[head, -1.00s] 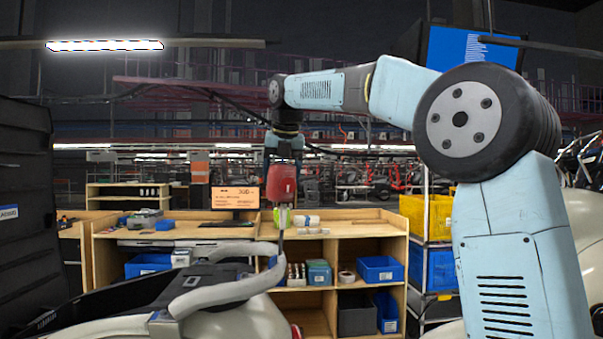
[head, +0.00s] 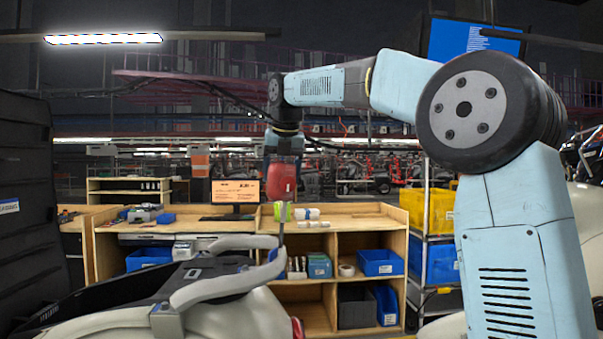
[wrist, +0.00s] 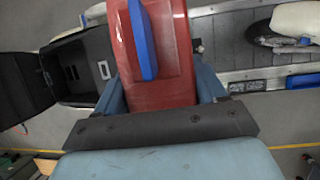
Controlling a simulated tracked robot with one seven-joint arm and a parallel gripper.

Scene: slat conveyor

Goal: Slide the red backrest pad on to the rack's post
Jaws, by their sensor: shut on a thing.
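The red backrest pad (head: 281,181) hangs upright below my gripper (head: 284,155) in the head view. My gripper is shut on it. In the wrist view the pad (wrist: 172,72) fills the middle between the blue fingers, with a raised blue strip along its face. The rack (head: 225,287) is a grey tubular frame on the pale scooter at lower left. Its thin upright post (head: 282,236) stands below the pad in the head view, with a visible gap between them. Their distance in depth is hard to tell. I cannot make out the post in the wrist view.
A wooden bench (head: 355,217) with blue bins (head: 380,263) stands behind the rack. A yellow-green item (head: 283,211) shows near the post's top; I cannot tell whether it stands on the bench. A trolley with yellow bins (head: 428,217) is at right. The air around the pad looks clear.

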